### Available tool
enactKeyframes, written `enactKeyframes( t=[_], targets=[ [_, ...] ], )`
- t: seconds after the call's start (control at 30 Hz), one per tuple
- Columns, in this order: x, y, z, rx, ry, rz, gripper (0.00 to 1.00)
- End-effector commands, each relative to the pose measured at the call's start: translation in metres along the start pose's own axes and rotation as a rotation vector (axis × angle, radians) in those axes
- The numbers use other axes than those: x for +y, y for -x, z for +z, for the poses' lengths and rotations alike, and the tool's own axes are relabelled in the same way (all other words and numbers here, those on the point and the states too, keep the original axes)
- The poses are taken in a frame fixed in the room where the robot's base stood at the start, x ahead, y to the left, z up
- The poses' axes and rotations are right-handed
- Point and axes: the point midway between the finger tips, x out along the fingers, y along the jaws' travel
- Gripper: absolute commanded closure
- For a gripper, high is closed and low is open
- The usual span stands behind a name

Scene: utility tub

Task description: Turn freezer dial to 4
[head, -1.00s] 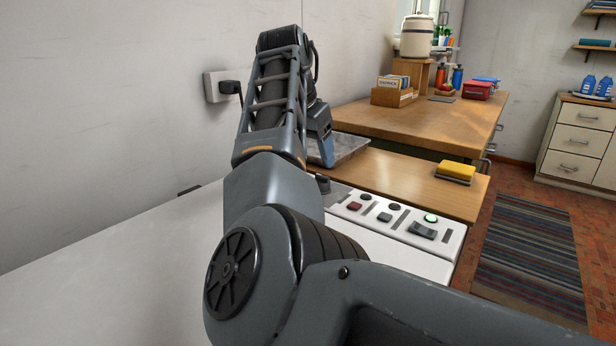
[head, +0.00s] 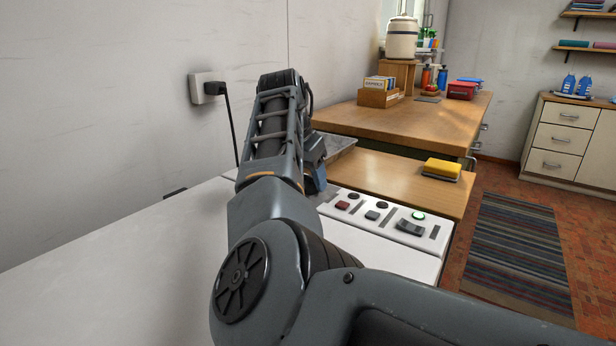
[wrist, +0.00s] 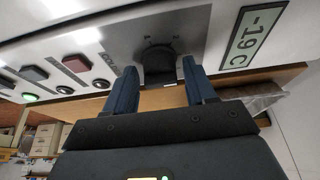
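The freezer dial (wrist: 158,60) is a dark round knob on a grey plate of the control panel in the wrist view. Small marks around it are too blurred to read, so I cannot tell its setting. My gripper (wrist: 158,66) is open, with its two blue fingers spread to either side of the dial. I cannot tell whether they touch it. In the head view the white control panel (head: 432,236) lies along the freezer's edge, and my arm hides the dial. A display (wrist: 254,36) beside the dial reads -19 C.
The panel also carries a red button (head: 342,205), a dark rocker switch (head: 410,228) and a lit green lamp (head: 418,215). The white freezer top (head: 120,270) is bare. A plug (head: 212,88) is in the wall.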

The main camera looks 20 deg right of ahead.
Motion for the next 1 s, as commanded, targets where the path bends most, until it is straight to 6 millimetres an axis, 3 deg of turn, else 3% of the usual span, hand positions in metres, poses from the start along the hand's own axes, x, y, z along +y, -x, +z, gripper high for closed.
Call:
enactKeyframes(
  t=[0.07,0.47,0.77,1.0],
  targets=[
    [0.0,0.0001,0.0,0.0,0.0,0.0,0.53],
    [0.0001,0.0002,0.0,0.0,0.0,0.0,0.91],
    [0.0004,0.0009,-0.0007,-0.001,-0.032,0.017,0.92],
    [-0.0001,0.0021,-0.0021,0.0,-0.153,0.07,0.92]
  ],
)
